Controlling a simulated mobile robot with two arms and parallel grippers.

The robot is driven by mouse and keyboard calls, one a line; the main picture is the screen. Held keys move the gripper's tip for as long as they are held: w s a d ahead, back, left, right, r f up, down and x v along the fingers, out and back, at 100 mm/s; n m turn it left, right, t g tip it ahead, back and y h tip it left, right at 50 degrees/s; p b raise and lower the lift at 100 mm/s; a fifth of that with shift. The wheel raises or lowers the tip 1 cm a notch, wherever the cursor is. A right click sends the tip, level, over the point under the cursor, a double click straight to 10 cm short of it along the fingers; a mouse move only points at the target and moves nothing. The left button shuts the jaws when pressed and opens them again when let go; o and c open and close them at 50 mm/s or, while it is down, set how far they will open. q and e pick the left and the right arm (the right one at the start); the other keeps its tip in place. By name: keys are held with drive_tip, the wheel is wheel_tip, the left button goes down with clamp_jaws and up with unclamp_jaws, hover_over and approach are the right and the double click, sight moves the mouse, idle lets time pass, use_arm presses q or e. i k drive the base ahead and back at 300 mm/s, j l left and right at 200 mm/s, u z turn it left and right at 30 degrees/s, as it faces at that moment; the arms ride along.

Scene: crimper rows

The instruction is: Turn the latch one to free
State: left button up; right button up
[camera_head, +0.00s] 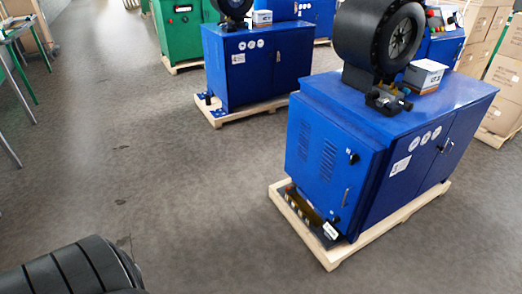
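The nearest blue crimper cabinet (400,140) stands on a wooden pallet (375,235) on the right side of the head view. Its left-facing side door (320,165) looks closed and has slotted vents. A small dark latch (354,158) sits near the upper right edge of this door. A second dark latch (336,218) sits lower on the same edge, with a slim handle (346,197) between them. The latches are too small to tell which way they are turned or which is latch one.
A black crimping head (385,35) and a white box (425,74) sit on the near cabinet. Another blue machine (258,65) and a green one (180,30) stand behind. Cardboard boxes (508,70) are stacked at right. Grey floor (150,170) is clear at left and centre.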

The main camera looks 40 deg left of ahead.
sight(336, 220)
drive_tip(key=u, duration=0.85)
drive_tip(key=i+l, duration=0.65)
drive_tip(key=i+l+z, duration=0.05)
